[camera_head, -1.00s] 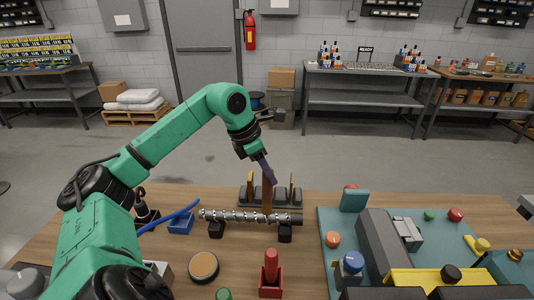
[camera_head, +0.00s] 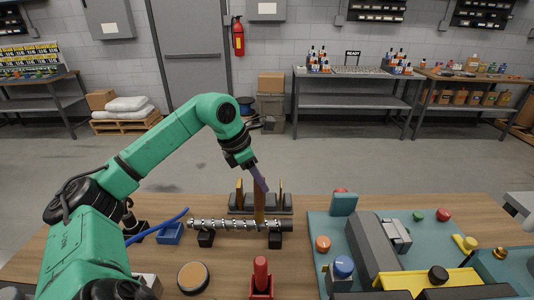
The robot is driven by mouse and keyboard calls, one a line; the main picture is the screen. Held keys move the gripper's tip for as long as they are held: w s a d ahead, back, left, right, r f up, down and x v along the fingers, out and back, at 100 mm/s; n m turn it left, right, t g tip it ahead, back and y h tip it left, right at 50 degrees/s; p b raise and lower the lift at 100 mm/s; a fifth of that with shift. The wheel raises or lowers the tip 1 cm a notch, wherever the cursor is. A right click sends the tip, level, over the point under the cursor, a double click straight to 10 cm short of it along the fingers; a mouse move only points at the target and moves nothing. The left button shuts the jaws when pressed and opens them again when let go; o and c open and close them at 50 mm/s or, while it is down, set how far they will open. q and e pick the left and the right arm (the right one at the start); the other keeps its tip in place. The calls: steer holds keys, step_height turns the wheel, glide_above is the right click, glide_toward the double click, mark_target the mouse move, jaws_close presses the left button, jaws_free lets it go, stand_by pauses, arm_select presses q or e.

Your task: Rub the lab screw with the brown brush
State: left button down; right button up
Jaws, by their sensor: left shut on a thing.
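The lab screw (camera_head: 222,225) is a silvery spiral rod with a dark plain right end. It lies level across two black supports on the wooden table. My left gripper (camera_head: 258,177) is above it, shut on the brown brush (camera_head: 259,206), which points down, slightly tilted. The brush's lower end meets the screw right of its middle in the picture; I cannot tell whether it touches or is just beside it.
Behind the screw stands a dark rack (camera_head: 237,208) with upright brown pieces. A blue block with a blue rod (camera_head: 170,234) is at left. A round tan-topped tin (camera_head: 193,278) and a red stand (camera_head: 261,280) are in front. A teal board (camera_head: 318,222) with several parts fills the right.

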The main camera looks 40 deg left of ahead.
arm_select(q)
steer(key=v, duration=0.2)
steer(key=p+v, duration=0.1)
steer(key=shift+w+a+r+p, duration=0.1)
steer(key=shift+a+r+p, duration=0.05)
steer(key=shift+r+p, duration=0.2)
steer(key=shift+w+r+p, duration=0.1)
steer(key=shift+r+p, duration=0.35)
steer(key=shift+r, duration=0.3)
steer(key=shift+w+d+r+p, duration=0.1)
steer(key=shift+d+r+p, duration=0.1)
steer(key=shift+r+p, duration=0.7)
steer(key=shift+a+r, duration=0.1)
steer(key=shift+r, duration=0.35)
arm_select(e)
steer(key=r, duration=0.2)
steer(key=a+r, duration=0.1)
steer(key=r, duration=0.1)
steer(key=shift+a+r, duration=0.1)
steer(key=shift+r, duration=0.3)
